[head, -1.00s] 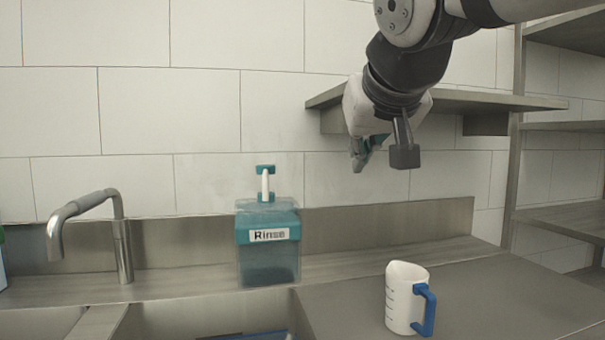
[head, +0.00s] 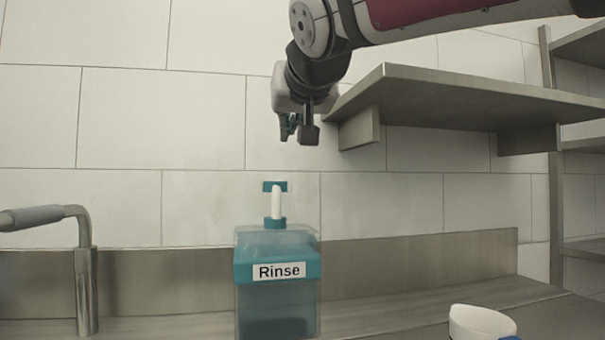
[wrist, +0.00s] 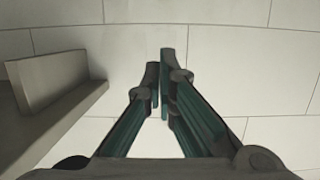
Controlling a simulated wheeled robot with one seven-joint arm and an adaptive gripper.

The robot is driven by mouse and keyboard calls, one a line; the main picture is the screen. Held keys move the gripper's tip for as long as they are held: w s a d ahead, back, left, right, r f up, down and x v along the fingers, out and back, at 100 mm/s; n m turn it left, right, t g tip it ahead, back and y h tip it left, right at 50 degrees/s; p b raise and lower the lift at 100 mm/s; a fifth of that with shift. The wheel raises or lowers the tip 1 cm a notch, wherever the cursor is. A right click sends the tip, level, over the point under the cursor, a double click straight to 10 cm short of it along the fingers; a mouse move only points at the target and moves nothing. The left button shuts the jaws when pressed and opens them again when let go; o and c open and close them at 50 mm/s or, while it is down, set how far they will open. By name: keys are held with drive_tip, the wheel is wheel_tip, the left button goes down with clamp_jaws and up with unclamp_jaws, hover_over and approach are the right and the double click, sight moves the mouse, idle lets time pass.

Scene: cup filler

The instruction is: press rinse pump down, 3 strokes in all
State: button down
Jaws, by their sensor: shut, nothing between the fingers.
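The rinse dispenser (head: 277,299) is a clear box with a teal band and a "Rinse" label, standing on the steel counter. Its pump (head: 276,202) has a white stem and a teal head, and the stem stands up out of the lid. My gripper (head: 287,138) hangs in the air above the pump head, slightly to its right, with a visible gap between them. In the wrist view my gripper (wrist: 161,62) has its fingertips together with nothing between them. The pump does not show in the wrist view.
A metal wall shelf (head: 470,98) is close to the right of my gripper. A faucet (head: 84,270) stands at the left. A white measuring cup (head: 481,322) with a blue handle is at the lower right, partly cut off. The wall behind is tiled.

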drive_tip(key=shift+w+a, duration=0.1)
drive_tip(key=shift+w, duration=0.05)
drive_tip(key=b+x, duration=0.1)
drive_tip(key=x, duration=0.9)
drive_tip(key=shift+w+f, duration=0.1)
drive_tip(key=shift+w, duration=0.05)
wheel_tip(320, 180, down, 2)
drive_tip(key=shift+f+b, duration=0.15)
drive_tip(key=shift+b, duration=0.6)
drive_tip(key=shift+f+b, duration=0.4)
drive_tip(key=shift+f, duration=0.35)
